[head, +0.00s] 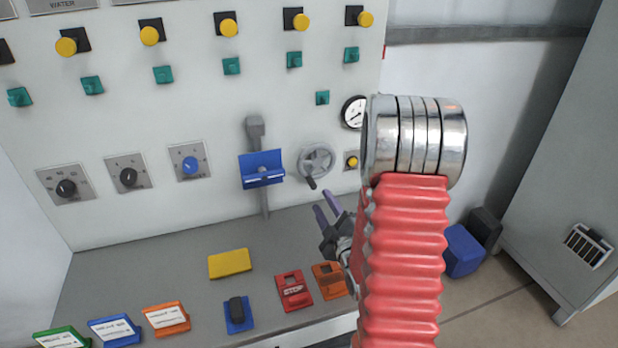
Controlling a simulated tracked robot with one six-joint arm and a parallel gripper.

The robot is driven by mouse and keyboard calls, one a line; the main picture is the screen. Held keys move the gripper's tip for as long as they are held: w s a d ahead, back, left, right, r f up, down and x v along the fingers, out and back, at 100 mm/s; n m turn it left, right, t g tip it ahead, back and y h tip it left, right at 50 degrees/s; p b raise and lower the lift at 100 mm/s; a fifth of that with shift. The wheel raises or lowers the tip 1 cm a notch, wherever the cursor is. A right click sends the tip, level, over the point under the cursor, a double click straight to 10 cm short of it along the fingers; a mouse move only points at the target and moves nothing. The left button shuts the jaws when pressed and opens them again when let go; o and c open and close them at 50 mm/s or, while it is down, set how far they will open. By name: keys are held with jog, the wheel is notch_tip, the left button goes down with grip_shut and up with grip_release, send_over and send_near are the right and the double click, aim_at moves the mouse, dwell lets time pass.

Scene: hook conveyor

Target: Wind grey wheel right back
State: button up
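The grey wheel (318,160) is a small handwheel on the white upright panel, right of the blue bracket. Its dark crank handle (311,183) sticks out at the lower edge of the rim. My gripper (326,214) is below and slightly right of the wheel, apart from it. Its two purple-grey fingers are spread and nothing shows between them. My red ribbed arm with a silver joint covers the area just right of the gripper and hides part of it.
A blue bracket (262,169) and a round gauge (354,112) flank the wheel. A yellow button (352,161) is close on its right. The grey desk (160,240) below carries a yellow block (230,263), a red block (294,290) and an orange block (329,279).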

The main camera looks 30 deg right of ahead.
aim_at(308, 177)
dwell(0.3)
jog(key=x, duration=1.3)
jog(key=shift+w, duration=0.4)
grip_shut()
